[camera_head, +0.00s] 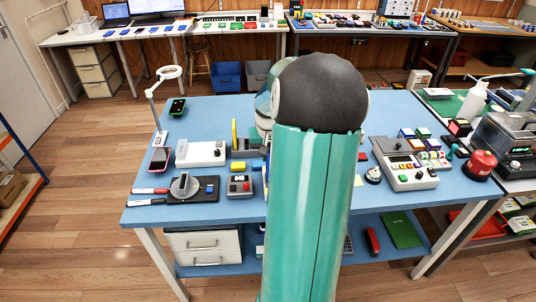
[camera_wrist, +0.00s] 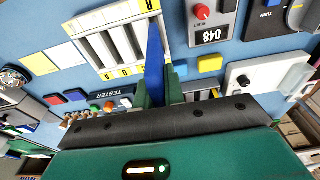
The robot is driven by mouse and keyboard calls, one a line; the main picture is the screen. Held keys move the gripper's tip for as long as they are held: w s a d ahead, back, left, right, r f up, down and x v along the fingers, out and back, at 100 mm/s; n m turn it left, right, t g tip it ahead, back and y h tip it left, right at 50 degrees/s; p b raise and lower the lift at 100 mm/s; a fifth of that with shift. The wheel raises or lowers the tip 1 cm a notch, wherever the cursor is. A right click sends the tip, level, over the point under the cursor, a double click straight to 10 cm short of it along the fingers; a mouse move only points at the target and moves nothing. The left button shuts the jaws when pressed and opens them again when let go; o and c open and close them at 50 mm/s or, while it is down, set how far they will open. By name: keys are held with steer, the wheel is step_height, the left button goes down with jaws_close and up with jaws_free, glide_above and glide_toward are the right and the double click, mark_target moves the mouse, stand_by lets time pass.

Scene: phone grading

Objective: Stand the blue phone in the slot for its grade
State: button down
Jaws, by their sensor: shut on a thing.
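The blue phone (camera_wrist: 154,52) shows edge-on in the wrist view, between the green fingers of my gripper (camera_wrist: 161,88). My gripper is shut on it. A pale rack (camera_wrist: 108,16) with several parallel slots and a lettered edge lies just left of the phone. The phone overlaps the rack's right end; I cannot tell whether its far end is inside a slot or above it. In the head view my own arm hides most of the rack, the gripper and the phone. No grade for the phone can be read.
A grey device marked 048 with a red knob (camera_wrist: 202,11) stands right of the phone, near a white device (camera_wrist: 268,75). A tester (camera_wrist: 108,97) lies at lower left.

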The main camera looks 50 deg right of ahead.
steer(key=shift+f, duration=0.25)
steer(key=shift+f, duration=0.55)
steer(key=shift+f, duration=0.15)
steer(key=shift+f, duration=0.35)
steer(key=shift+f, duration=0.2)
stand_by(0.6)
steer(key=shift+f, duration=0.3)
